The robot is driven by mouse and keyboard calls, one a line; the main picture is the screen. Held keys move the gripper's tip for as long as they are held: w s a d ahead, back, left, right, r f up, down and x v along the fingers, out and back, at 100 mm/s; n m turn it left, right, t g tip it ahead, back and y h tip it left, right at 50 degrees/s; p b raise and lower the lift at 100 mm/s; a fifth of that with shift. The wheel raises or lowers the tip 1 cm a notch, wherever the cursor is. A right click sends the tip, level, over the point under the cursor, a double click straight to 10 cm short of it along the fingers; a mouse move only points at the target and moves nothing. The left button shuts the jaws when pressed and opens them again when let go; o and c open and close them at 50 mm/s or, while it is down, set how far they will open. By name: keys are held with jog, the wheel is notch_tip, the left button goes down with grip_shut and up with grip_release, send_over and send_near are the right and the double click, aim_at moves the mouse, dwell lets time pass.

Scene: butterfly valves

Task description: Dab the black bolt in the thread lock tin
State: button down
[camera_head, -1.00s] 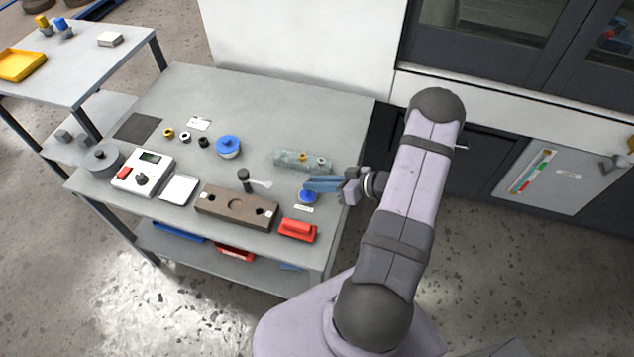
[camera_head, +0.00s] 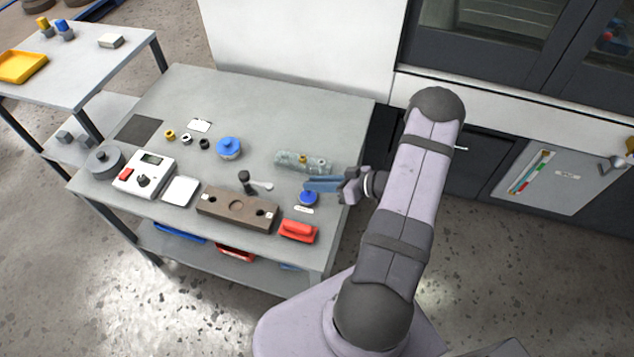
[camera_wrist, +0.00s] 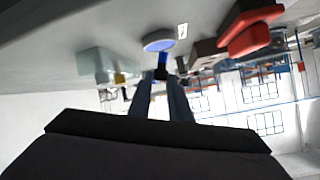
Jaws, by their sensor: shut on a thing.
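My gripper (camera_head: 306,185) is shut on a small piece at its fingertips, seen in the wrist view (camera_wrist: 161,74) as dark with a bright blue end; I take it to be the black bolt (camera_wrist: 161,61). The fingers hide most of it. The thread lock tin (camera_head: 308,199) is a low round tin with a blue top near the table's right edge. The fingertips are right above the tin's back side. In the wrist view the tin (camera_wrist: 158,40) lies just beyond the bolt's blue end. I cannot tell whether they touch.
A brown block with holes (camera_head: 237,206) and a red item (camera_head: 298,230) stand in front.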

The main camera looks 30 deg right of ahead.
notch_tip(320, 180, up, 6)
jog(key=p, duration=0.4)
jog(key=shift+p, duration=0.35)
jog(key=shift+f, duration=0.1)
dwell(0.4)
jog(key=s+a+r+n+g+y, duration=0.1)
jog(key=s+a+r, duration=0.1)
jog(key=a, duration=0.4)
jog(key=s+a+r+n+g+y, duration=0.1)
jog(key=s+a+r, duration=0.1)
jog(key=a+r, duration=0.3)
jog(key=shift+s+a+r+n, duration=0.25)
jog(key=shift+a+n, duration=0.15)
jog(key=shift+a, duration=0.5)
